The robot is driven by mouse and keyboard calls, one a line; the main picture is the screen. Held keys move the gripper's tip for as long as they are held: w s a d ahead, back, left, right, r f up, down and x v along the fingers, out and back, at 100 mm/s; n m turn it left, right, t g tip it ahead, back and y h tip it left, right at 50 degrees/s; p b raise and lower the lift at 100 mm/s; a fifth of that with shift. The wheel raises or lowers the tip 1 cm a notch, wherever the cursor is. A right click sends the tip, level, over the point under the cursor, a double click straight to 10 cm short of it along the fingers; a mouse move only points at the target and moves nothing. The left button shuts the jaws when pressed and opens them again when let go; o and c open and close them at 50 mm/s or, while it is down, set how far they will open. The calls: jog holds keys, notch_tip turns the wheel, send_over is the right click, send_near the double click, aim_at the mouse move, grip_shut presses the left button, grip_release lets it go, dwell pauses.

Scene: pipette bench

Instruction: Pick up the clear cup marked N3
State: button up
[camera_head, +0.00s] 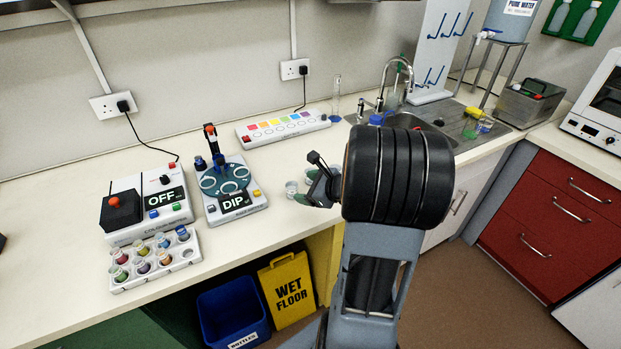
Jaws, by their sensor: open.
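My gripper (314,180) is over the bench near its front edge, pointing left, with its dark fingers apart. A small clear cup (291,187) stands on the bench just left of the fingers. Another small clear cup (311,173) shows close to the fingers, partly covered by them. I cannot read N3 or any other mark on either cup. I cannot tell whether a cup is between the fingers. My black wrist and arm hide the bench to the right of the gripper.
A DIP device (236,184), an OFF device (146,203) and a white rack (156,264) of several coloured vials stand to the left. A colour-patch strip (283,128) lies behind. A sink (428,125) is at the right. Bare bench (270,220) lies left of the gripper.

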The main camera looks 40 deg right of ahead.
jog(key=d+m+h, duration=0.1)
jog(key=d+m, duration=0.1)
jog(key=d+f+m+t+h, duration=0.1)
jog(key=d+m, duration=0.1)
jog(key=d, duration=0.1)
jog(key=d+f+m+h, duration=0.1)
jog(key=d+m, duration=0.1)
jog(key=d, duration=0.1)
jog(key=shift+s+f+t, duration=0.15)
jog(key=shift+s+t, duration=0.15)
jog(key=shift+s, duration=0.05)
jog(key=shift+m+h, duration=0.4)
jog(key=x, duration=0.5)
jog(key=d+x, duration=0.1)
jog(key=x, duration=0.1)
jog(key=shift+w+f+p, duration=0.15)
jog(key=shift+f+p, duration=0.05)
jog(key=shift+p, duration=0.15)
jog(key=shift+p+x, duration=0.9)
jog(key=shift+x, duration=2.1)
jog(key=shift+d+r, duration=0.1)
jog(key=shift+d, duration=0.1)
jog(key=c, duration=1)
